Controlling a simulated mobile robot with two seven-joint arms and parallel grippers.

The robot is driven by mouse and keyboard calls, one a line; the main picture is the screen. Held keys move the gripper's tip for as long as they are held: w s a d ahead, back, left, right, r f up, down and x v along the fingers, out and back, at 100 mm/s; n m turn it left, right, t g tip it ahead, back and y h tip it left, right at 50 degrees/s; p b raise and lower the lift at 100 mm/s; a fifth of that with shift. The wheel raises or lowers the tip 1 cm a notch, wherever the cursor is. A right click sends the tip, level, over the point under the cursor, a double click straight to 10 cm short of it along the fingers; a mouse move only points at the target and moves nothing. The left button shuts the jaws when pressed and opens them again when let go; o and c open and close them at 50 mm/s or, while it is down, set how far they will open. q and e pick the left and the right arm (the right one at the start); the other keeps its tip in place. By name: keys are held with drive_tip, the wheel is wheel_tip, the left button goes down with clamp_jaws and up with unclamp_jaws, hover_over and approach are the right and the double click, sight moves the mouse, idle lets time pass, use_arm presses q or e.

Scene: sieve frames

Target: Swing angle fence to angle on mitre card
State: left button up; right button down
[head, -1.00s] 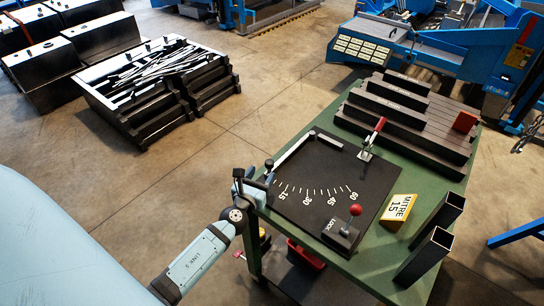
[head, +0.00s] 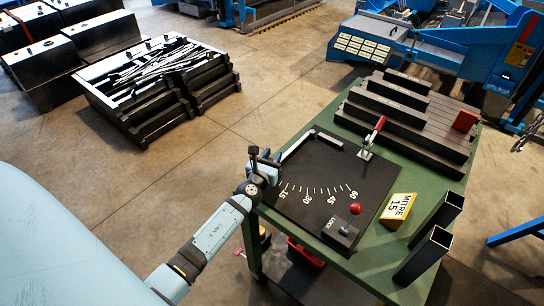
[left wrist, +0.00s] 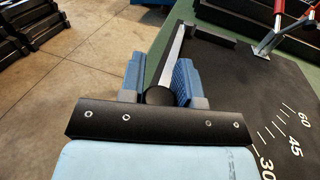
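The angle fence (head: 296,146) is a light bar on the black mitre plate (head: 345,180), running down-left from its far end and lying left of the 15 mark. It also shows in the left wrist view (left wrist: 174,50). My left gripper (head: 265,158) is at the fence's near end. In the left wrist view, its blue fingers (left wrist: 160,78) stand either side of a round black knob (left wrist: 158,95); whether they press on it is unclear. The mitre card (head: 398,207) reads MITRE 15. A red-balled lock lever (head: 354,210) stands near the LOCK label. My right gripper is out of view.
A red-handled clamp (head: 372,137) stands at the plate's far edge. Dark stepped blocks (head: 410,115) fill the back of the green table (head: 375,265). Two black square tubes (head: 428,250) lie at its right. Open floor lies left of the table.

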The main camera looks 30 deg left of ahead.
use_arm(q)
clamp_jaws()
drive_tip(key=shift+d, duration=0.2)
drive_tip(key=d+n+y, duration=0.1)
drive_tip(key=d+y, duration=0.1)
drive_tip(key=d+n+g+y+p, duration=0.1)
drive_tip(key=d+y, duration=0.1)
drive_tip(key=shift+d+n, duration=0.3)
drive_tip(key=shift+d, duration=0.4)
drive_tip(key=o, duration=0.7)
unclamp_jaws()
drive_tip(key=shift+o, duration=0.2)
